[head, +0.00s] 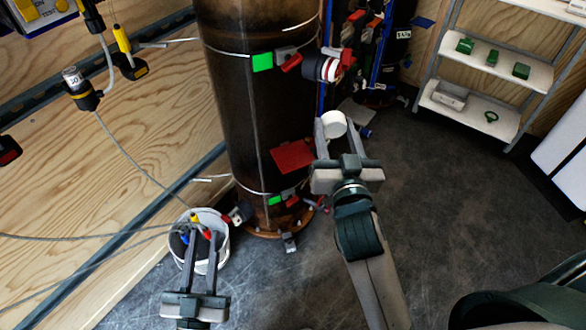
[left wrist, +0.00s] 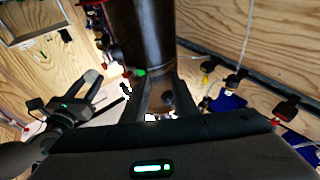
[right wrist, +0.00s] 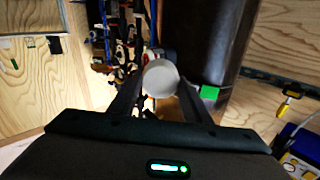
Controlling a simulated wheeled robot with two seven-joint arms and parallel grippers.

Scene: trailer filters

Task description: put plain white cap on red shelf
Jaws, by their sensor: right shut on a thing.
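The plain white cap (head: 334,124) is held between the fingertips of my right gripper (head: 333,128), in front of the tall dark cylinder. In the right wrist view the round white cap (right wrist: 160,78) sits between the two fingers. The red shelf (head: 293,156) is a small flat red plate on the front of the cylinder, just left of and slightly below my right gripper; its top looks bare. My left gripper (head: 201,236) is low at the left, over the white bucket, with its fingers apart and nothing visible held.
The tall dark cylinder (head: 247,110) carries green and red tags and a pipe fitting (head: 320,68). A white bucket (head: 220,225) with cables stands at its lower left. A white shelf rack (head: 497,66) with green parts is at the right. Dark floor between is clear.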

